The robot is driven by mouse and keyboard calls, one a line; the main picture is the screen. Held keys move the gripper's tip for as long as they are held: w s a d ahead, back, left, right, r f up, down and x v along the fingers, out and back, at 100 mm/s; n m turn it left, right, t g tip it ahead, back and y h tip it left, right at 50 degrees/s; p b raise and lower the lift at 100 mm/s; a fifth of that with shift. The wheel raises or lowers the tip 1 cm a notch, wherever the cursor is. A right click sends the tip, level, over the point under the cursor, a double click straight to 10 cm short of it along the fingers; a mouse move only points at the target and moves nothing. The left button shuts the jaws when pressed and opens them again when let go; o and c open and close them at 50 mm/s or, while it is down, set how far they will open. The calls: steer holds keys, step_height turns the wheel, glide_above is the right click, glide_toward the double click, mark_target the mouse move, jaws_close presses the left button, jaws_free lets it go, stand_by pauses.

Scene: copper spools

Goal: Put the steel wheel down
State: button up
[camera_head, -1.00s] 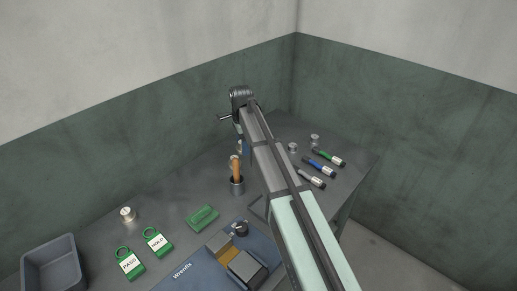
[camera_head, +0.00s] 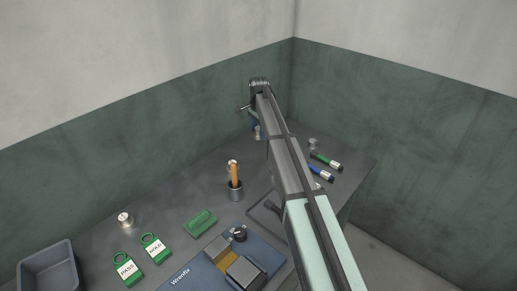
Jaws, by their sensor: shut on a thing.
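My arm reaches from the lower right over the bench towards the back corner. My gripper (camera_head: 257,132) hangs below the wrist, small and partly hidden by the arm. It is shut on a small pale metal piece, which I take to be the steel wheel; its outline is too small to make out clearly. Whether it touches the bench cannot be told from this view.
A pot (camera_head: 236,191) with a wooden-handled tool stands left of my arm. Green (camera_head: 325,160) and blue (camera_head: 321,173) markers and a small metal spool (camera_head: 312,143) lie right.

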mark_target(258, 128)
steer(key=shift+f, duration=4.25)
steer(key=shift+f, duration=0.1)
steer(key=o, duration=1.1)
steer(key=shift+o, duration=0.2)
step_height(258, 128, up, 12)
steer(key=shift+r, duration=0.15)
